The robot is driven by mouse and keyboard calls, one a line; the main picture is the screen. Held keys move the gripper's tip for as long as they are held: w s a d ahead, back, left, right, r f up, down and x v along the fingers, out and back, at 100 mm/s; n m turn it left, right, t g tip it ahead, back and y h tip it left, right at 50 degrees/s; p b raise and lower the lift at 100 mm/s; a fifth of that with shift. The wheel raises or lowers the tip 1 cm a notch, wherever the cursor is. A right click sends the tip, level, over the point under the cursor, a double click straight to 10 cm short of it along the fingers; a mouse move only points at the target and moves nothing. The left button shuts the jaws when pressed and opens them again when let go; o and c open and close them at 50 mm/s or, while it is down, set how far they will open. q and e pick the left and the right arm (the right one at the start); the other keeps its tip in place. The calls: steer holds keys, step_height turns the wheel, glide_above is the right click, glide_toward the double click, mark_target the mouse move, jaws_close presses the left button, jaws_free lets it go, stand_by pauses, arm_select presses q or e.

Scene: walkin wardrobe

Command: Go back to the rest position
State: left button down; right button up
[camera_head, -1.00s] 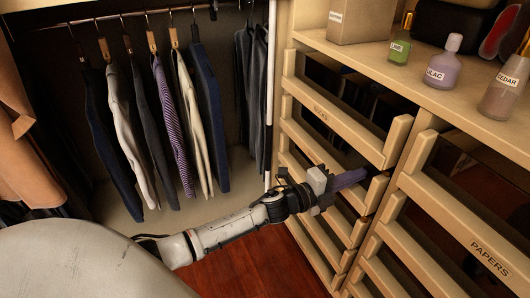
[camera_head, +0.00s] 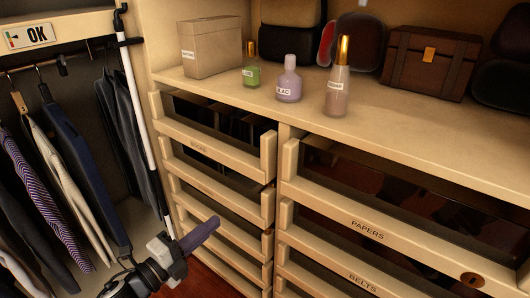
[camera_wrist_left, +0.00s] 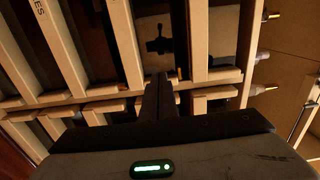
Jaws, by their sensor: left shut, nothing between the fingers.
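My left gripper (camera_head: 199,236) is shut and empty, its dark purple-grey fingers pointing up and right in the head view. It is in front of the left column of drawers (camera_head: 215,165), low in the picture; I cannot tell whether it touches them. In the left wrist view the shut fingers (camera_wrist_left: 157,97) point at the drawer fronts (camera_wrist_left: 125,45), with nothing held. My right gripper is in neither view.
Green (camera_head: 251,74), lilac (camera_head: 289,82) and pinkish (camera_head: 338,85) bottles stand on the counter (camera_head: 420,125). A beige box (camera_head: 210,48), dark bags and a brown chest (camera_head: 428,62) are behind. Clothes (camera_head: 75,160) hang at left beside a white pole (camera_head: 140,95).

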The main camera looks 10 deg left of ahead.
arm_select(q)
steer(key=s+d+f+n+g+y+p, duration=0.1)
steer(key=s+d+f+n+g+p, duration=0.1)
steer(key=s+n, duration=0.5)
steer(key=s+d+f+n+g+y+p, duration=0.2)
steer(key=s+d+f+n+g+p, duration=0.1)
steer(key=s+n, duration=0.4)
steer(key=s+d+f+n+g+y+p, duration=0.2)
steer(key=s+n, duration=0.4)
steer(key=s, duration=0.3)
step_height(320, 180, down, 3)
steer(key=shift+s+d+r+n+g+p, duration=0.2)
steer(key=shift+d+n+g+p, duration=0.2)
steer(key=shift+d+p, duration=0.55)
steer(key=shift+a, duration=0.2)
